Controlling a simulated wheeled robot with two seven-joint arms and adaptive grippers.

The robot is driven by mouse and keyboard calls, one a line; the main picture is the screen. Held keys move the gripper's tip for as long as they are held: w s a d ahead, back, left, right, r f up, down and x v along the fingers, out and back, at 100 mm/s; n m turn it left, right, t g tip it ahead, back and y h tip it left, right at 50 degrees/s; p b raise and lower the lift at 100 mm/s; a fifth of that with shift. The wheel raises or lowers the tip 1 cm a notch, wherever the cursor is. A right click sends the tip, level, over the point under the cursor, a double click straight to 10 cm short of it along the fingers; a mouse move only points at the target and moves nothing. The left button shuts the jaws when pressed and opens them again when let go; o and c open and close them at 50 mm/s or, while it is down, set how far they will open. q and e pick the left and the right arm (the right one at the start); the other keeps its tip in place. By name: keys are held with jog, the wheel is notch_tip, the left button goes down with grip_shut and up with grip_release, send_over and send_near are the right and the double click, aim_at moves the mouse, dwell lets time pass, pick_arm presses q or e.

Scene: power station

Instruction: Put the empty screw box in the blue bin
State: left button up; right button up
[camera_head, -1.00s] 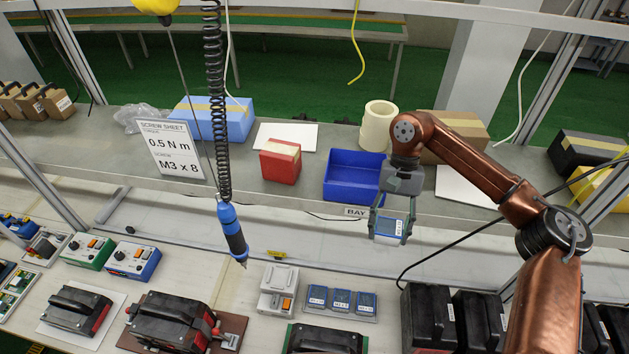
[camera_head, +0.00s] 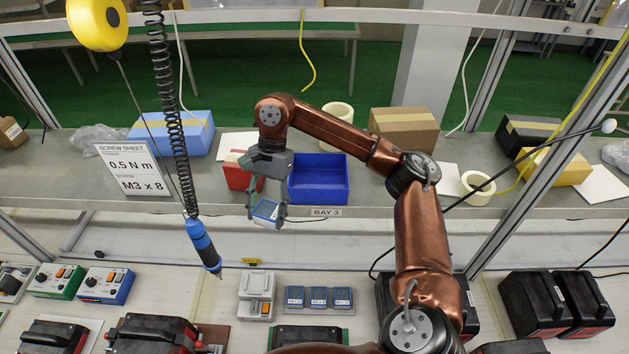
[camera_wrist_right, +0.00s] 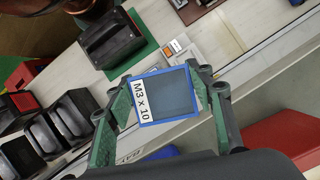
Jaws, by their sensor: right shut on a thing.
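My right gripper (camera_head: 266,211) is shut on a small blue-rimmed screw box (camera_head: 265,209). In the right wrist view the box (camera_wrist_right: 170,97) sits between the fingers (camera_wrist_right: 160,100). Its label reads M3 x 10, and its grey inside shows no screws. The open blue bin (camera_head: 318,180) stands on the grey shelf above the BAY 3 label. The gripper holds the box in front of the shelf, left of the bin and apart from it. The bin looks empty. My left gripper is out of view.
A red box (camera_head: 237,176) stands just left of the bin, partly behind my gripper. A hanging blue screwdriver (camera_head: 203,245) is to the left. Several blue screw boxes (camera_head: 319,297) sit in a holder on the bench below. A cardboard box (camera_head: 404,130) stands behind my arm.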

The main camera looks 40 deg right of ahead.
jog(key=s+d+r+m+t+p, duration=0.1)
jog(key=d+r+m+t+p, duration=0.45)
jog(key=r+m, duration=0.65)
jog(key=w+d+f+p, duration=0.1)
jog(key=w+d+f, duration=0.1)
jog(key=d+f, duration=0.1)
jog(key=w+d+f+m+p, duration=0.1)
jog(key=w+d+f, duration=0.2)
jog(key=d, duration=0.1)
jog(key=w+d+f+m+p, duration=0.1)
jog(key=w+d+f, duration=0.1)
jog(key=d+f, duration=0.2)
jog(key=shift+w, duration=0.2)
jog(key=shift+w+d+f+g+h+p, duration=0.3)
jog(key=shift+d+f+p, duration=0.15)
jog(key=shift+f, duration=0.25)
notch_tip(320, 180, down, 2)
jog(key=shift+f+p, duration=0.15)
jog(key=shift+p, duration=0.65)
jog(key=shift+f, duration=0.4)
jog(key=shift+w+f, duration=0.1)
jog(key=shift+f, duration=0.2)
jog(key=o, duration=1.1)
jog(key=shift+d+r, duration=0.1)
jog(key=shift+o, duration=0.2)
jog(key=shift+r, duration=0.1)
